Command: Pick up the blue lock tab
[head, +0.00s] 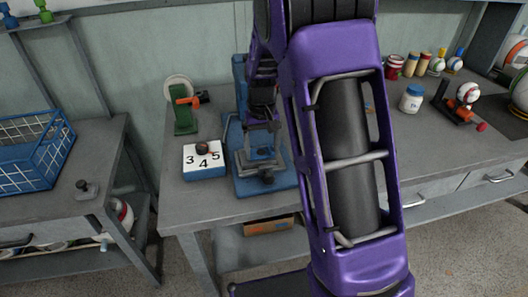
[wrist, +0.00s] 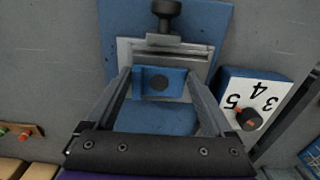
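In the wrist view, the blue lock tab (wrist: 174,78) is a small blue block with a dark round spot, lying against a grey metal plate on the blue press base (wrist: 118,22). My gripper (wrist: 158,75) is open, with one finger left of the tab and one right of it. Gaps show between the fingers and the tab, and nothing is held. Whether the fingertips are level with the tab is hard to tell. In the head view, the blue press base (head: 250,188) stands on the bench under my arm. My fingertips are too small and dark there to make out.
A box with a numbered white face and knob (head: 204,160) stands left of the press; it also shows in the wrist view (wrist: 256,88). A black knob (wrist: 166,10) rises beyond the plate. A green stand (head: 184,122) is behind. A blue wire basket (head: 35,150) is far left.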

